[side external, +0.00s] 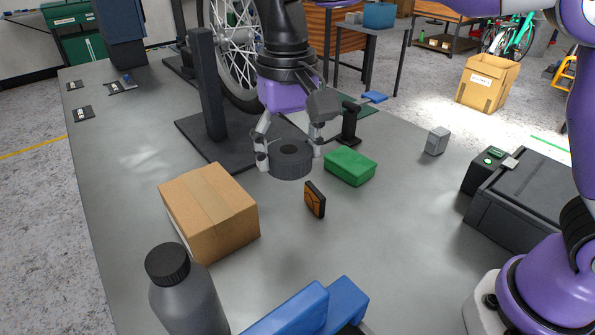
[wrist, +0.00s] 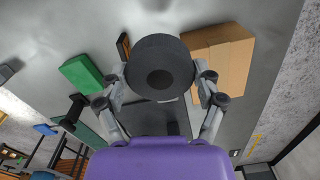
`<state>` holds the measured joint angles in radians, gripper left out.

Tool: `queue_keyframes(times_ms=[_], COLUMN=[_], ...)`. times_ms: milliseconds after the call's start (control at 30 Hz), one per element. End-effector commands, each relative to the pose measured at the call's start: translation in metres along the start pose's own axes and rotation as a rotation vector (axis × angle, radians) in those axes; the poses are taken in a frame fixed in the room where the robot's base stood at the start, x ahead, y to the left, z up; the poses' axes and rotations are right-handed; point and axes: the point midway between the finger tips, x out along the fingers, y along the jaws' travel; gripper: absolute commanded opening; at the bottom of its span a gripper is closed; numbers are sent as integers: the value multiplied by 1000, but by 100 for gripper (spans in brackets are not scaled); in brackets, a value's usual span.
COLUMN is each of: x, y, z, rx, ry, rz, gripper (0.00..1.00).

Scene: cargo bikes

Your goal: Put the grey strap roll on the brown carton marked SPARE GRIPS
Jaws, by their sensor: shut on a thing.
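The grey strap roll (side external: 290,160) is a dark grey disc with a hole in its middle. My gripper (side external: 290,157) is shut on it and holds it above the bench, its fingers on either side. In the wrist view the strap roll (wrist: 160,62) sits between the fingertips of my gripper (wrist: 160,88). The brown carton (side external: 208,210) lies closed on the bench, to the left of and nearer the camera than the roll.
A green box (side external: 350,167) and a small orange-black box (side external: 315,200) stand near the roll. A grey bottle (side external: 185,290) is close to the carton. A black stand (side external: 208,90) with a wheel (side external: 237,45) is behind. A dark case (side external: 525,200) is at the right.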

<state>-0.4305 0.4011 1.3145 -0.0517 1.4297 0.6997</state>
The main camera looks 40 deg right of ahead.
Motion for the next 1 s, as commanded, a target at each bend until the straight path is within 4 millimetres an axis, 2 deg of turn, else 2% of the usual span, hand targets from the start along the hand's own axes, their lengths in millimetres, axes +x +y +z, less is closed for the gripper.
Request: queue_keyframes(times_ms=[33,100,200,333,433,667,1000], x=[-5,-12,-19,-24,-21,-1,37], y=[-27,-55,-83,-102,-105,-95,-75], z=[10,25,45,61,58,27,-35], rx=[-19,-22,-23,-21,-17,-14,-14], ry=[2,3,6,9,10,6,10], rz=[1,4,6,8,10,6,8], gripper=[32,32,32,32,32,32,32])
